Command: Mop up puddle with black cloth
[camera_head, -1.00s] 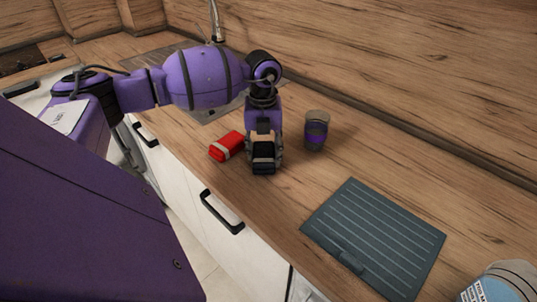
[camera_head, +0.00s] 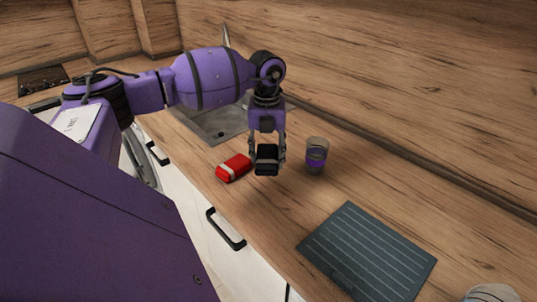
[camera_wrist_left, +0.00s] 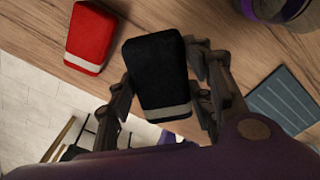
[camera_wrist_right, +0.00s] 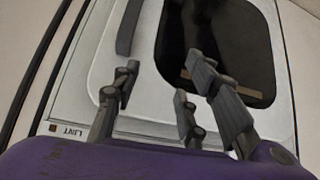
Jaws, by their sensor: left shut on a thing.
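The black cloth (camera_head: 267,162), a thick folded pad with a pale band, is held between the fingers of my left gripper (camera_head: 268,150). It seems to be a little above the wooden counter. The left wrist view shows the cloth (camera_wrist_left: 158,72) between the fingers, its banded end toward the palm. I cannot make out a puddle in any view; part of the counter is hidden behind the gripper and cloth. My right gripper (camera_wrist_right: 162,85) is open and empty, in front of a white appliance door with a dark window.
A red cloth (camera_head: 234,168) with a pale band lies just left of the black one. A glass with a purple band (camera_head: 316,156) stands to the right. A dark ribbed board (camera_head: 368,252) lies nearer. The sink (camera_head: 215,122) is behind. Bare counter lies between glass and board.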

